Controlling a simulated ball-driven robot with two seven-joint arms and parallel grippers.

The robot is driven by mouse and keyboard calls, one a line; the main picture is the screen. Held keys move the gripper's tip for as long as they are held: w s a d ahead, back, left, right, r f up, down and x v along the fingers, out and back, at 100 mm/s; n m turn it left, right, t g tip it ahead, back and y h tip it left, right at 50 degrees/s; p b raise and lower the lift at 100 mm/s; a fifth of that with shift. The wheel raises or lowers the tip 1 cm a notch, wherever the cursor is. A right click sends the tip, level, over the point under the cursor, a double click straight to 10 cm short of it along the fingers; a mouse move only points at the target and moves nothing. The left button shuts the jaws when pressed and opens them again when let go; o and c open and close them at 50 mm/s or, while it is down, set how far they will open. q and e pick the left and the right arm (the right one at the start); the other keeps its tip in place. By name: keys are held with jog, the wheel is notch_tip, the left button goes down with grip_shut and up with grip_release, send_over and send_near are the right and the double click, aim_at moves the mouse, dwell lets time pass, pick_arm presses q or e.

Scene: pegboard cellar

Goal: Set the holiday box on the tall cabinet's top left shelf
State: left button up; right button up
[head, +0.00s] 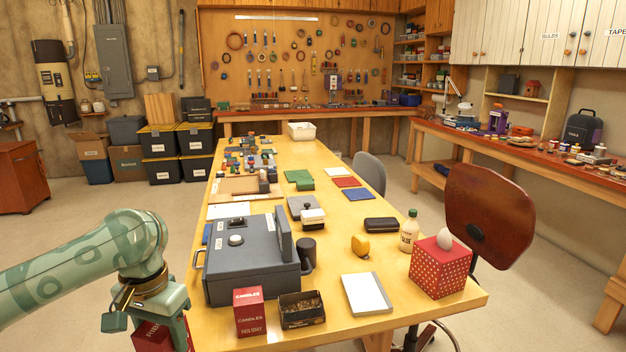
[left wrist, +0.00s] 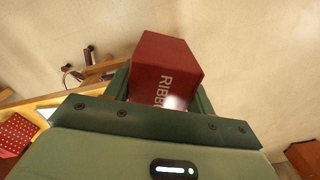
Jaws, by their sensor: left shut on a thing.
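My left gripper (head: 168,326) is at the lower left in the head view, beside the table's front left corner. It is shut on a dark red box (head: 148,336), partly cut off by the frame's bottom edge. In the left wrist view the red box (left wrist: 165,62) sits between the green fingers, with white lettering starting "RIBBO". A second red box (head: 250,313), lettered "CANDLES" with what looks like "HOLIDAY" below, stands upright on the table's near edge. No tall cabinet can be made out for certain. My right gripper is not in view.
The long yellow table (head: 345,258) carries a grey metal case (head: 250,275), an open dark box (head: 302,310), a notepad (head: 366,293) and a dotted red tissue box (head: 441,266). A brown chair (head: 487,215) stands at right. Floor left of the table is clear.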

pick_arm(q)
jog(key=s+d+r+n, duration=0.1)
jog(key=s+d, duration=0.1)
jog(key=s, duration=0.3)
jog(key=s+d+r+n, duration=0.1)
jog(key=s+d, duration=0.1)
jog(key=s, duration=0.4)
jog(key=shift+d+r+n, duration=0.3)
jog(key=shift+d+r, duration=0.05)
jog(key=shift+f, duration=0.1)
